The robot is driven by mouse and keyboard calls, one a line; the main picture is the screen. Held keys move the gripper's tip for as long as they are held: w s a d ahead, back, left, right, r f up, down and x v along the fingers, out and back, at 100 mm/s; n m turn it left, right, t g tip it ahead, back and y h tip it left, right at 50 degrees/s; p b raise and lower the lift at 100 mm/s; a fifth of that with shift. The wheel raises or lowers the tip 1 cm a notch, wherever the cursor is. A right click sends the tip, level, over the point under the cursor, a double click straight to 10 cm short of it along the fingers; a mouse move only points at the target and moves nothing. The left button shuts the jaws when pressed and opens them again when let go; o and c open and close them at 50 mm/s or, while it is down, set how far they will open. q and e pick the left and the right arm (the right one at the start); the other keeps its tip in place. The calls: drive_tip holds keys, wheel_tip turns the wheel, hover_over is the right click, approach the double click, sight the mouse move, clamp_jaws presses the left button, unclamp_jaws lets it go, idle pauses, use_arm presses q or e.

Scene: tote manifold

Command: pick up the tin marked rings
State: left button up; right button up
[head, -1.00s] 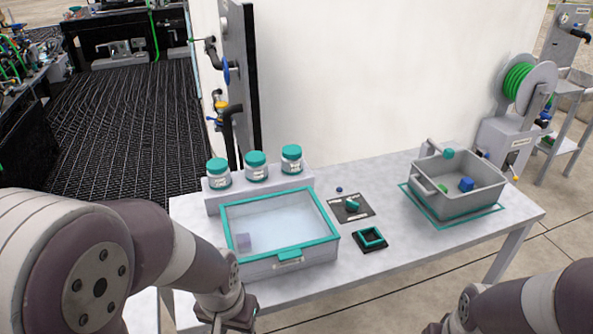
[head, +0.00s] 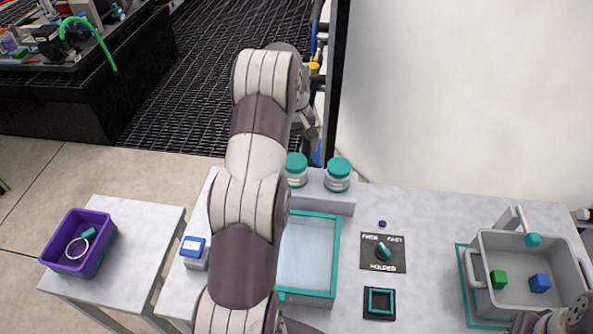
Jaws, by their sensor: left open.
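Jars with teal lids stand on a raised grey step at the back of the table; one (head: 297,170) is close beside my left arm and another (head: 338,174) is to its right. Their labels are too small to read, so I cannot tell which is marked rings. My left arm crosses the middle of the view and hides part of the step. My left gripper (head: 308,126) is partly hidden behind the arm, beyond and above the jars, apart from them. My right gripper (head: 526,322) barely shows at the lower right edge, and its jaws cannot be made out.
A teal-rimmed clear box (head: 308,297) is partly behind my arm. A black mat (head: 398,263) and square frame (head: 380,316) lie right of it. A grey tote (head: 508,309) holds blocks. A purple bin (head: 62,266) and a blue-topped box (head: 194,250) are left.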

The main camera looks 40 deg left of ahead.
sight(294, 161)
use_arm(q)
wheel_tip(294, 161, down, 5)
drive_tip(key=shift+r+p, duration=0.1)
drive_tip(key=shift+p, duration=0.4)
drive_tip(key=shift+s+f, duration=0.2)
drive_tip(key=shift+f, duration=0.25)
drive_tip(key=f, duration=0.1)
drive_tip(key=f+p, duration=0.1)
drive_tip(key=f, duration=0.3)
drive_tip(key=shift+w+p, duration=0.3)
drive_tip(key=shift+w, duration=0.05)
drive_tip(key=shift+s+r, duration=0.1)
drive_tip(key=shift+s, duration=0.05)
drive_tip(key=shift+d, duration=0.1)
drive_tip(key=c, duration=1)
